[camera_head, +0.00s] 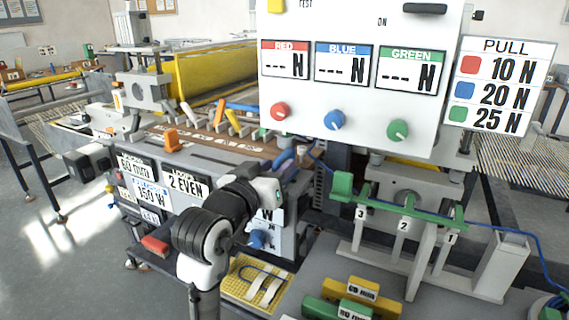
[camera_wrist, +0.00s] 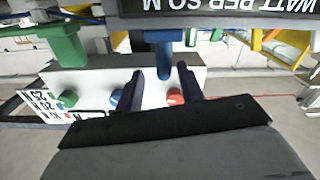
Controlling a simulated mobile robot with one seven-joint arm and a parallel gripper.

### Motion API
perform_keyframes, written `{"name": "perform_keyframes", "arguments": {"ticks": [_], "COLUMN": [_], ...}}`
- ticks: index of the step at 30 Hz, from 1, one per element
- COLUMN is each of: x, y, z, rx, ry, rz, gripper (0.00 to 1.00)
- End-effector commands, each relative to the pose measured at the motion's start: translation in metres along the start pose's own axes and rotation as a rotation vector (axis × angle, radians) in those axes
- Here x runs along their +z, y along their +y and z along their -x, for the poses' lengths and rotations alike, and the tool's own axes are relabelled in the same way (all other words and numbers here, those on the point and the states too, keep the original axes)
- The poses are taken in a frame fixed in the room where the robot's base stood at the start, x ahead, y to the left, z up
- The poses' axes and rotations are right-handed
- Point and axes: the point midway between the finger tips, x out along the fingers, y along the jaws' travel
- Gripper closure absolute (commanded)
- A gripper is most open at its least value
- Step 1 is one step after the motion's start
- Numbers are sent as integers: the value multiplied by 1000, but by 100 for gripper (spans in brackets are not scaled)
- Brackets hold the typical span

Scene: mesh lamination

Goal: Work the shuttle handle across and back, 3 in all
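In the wrist view, which looks upside down, a blue peg-like handle (camera_wrist: 164,50) stands between the two dark fingers of my gripper (camera_wrist: 160,82). Gaps show on both sides of it, so the fingers are open around it and not closed on it. In the head view my arm reaches to the machine's front right, and its wrist hides much of that spot. An orange handle (camera_head: 172,140) stands on the grey front rail further left. No label shows which handle is the shuttle's.
A white panel (camera_head: 355,25) with red, blue and green knobs hangs above the gripper area. A green block (camera_head: 344,185) and numbered posts (camera_head: 403,238) stand to the right. Yellow and green blocks (camera_head: 350,290) lie below. A yellow perforated tray (camera_head: 240,292) sits near my arm.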

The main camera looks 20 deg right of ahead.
Motion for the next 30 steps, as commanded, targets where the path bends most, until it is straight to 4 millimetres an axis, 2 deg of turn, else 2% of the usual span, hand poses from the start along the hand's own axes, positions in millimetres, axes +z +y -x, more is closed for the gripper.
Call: {"name": "perform_keyframes", "arguments": {"ticks": [1,6,12,17,25,30], "x": [2,2,1,1,1,-10], "y": [-1,0,0,1,2,-5], "z": [13,50,79,87,87,92], "rx": [-3,-2,1,2,3,6], "ry": [3,2,0,-1,-2,-1], "rz": [-2,-2,0,0,1,12], "gripper": [62,62,62,62,62,62]}}
